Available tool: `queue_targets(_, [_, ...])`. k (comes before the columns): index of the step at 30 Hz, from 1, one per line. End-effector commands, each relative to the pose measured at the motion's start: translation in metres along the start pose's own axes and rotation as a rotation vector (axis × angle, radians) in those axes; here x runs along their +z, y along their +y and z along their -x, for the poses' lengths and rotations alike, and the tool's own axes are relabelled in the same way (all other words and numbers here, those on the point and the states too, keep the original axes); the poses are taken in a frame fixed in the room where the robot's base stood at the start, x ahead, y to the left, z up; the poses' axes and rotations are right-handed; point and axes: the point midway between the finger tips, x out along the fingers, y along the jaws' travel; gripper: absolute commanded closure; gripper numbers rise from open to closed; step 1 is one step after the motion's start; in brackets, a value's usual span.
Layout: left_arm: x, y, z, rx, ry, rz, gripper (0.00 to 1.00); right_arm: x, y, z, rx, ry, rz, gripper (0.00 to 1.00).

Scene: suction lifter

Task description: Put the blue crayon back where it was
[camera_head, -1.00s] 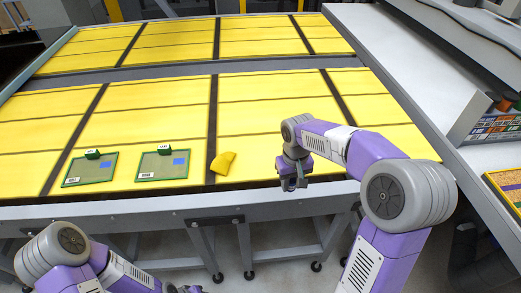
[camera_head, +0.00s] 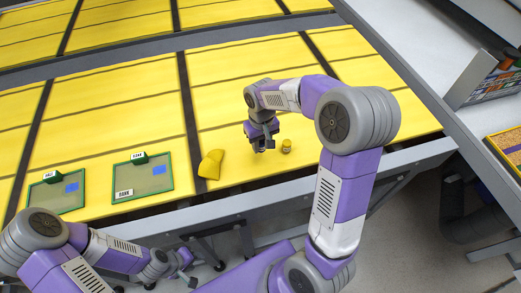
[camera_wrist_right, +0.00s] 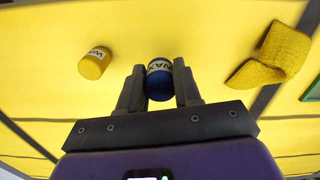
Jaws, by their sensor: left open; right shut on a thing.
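The blue crayon (camera_wrist_right: 160,90) is a short, thick blue cylinder with a white "WAX" label. It stands between the fingers of my right gripper (camera_wrist_right: 159,88), which is shut on it in the right wrist view. In the head view, my right gripper (camera_head: 262,147) points down over the yellow table near its front edge, and the crayon is mostly hidden there. I cannot tell whether the crayon touches the table. My left gripper (camera_head: 180,275) is open and empty, low in front of the table.
A crumpled yellow cloth (camera_head: 211,164) lies to the left. Two green-edged mats (camera_head: 142,183) (camera_head: 57,200) with blue squares lie further left.

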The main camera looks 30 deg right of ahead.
Motion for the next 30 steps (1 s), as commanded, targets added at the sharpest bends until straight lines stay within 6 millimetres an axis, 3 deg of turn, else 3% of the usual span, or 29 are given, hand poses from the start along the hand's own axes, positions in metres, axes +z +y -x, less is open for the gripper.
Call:
queue_targets(10, [-0.001, -0.002, -0.006, 0.0, 0.001, 0.0, 0.57, 0.0, 0.0, -0.039, 0.001, -0.002, 0.0, 0.95])
queue_targets(22, [-0.001, -0.003, -0.009, 0.0, 0.001, 0.0, 0.57, -0.001, 0.0, -0.045, 0.0, 0.002, 0.0, 0.95])
queue_targets(23, [-0.001, -0.003, -0.008, 0.0, 0.001, 0.0, 0.57, -0.001, 0.0, -0.044, 0.0, 0.002, 0.0, 0.62])
queue_targets(27, [-0.001, -0.003, -0.007, 0.0, 0.001, 0.0, 0.57, -0.001, 0.0, -0.043, 0.0, 0.001, 0.0, 0.42])
queue_targets(30, [-0.001, -0.003, -0.007, 0.0, 0.001, 0.0, 0.57, -0.001, 0.0, -0.043, 0.0, 0.001, 0.0, 0.42])
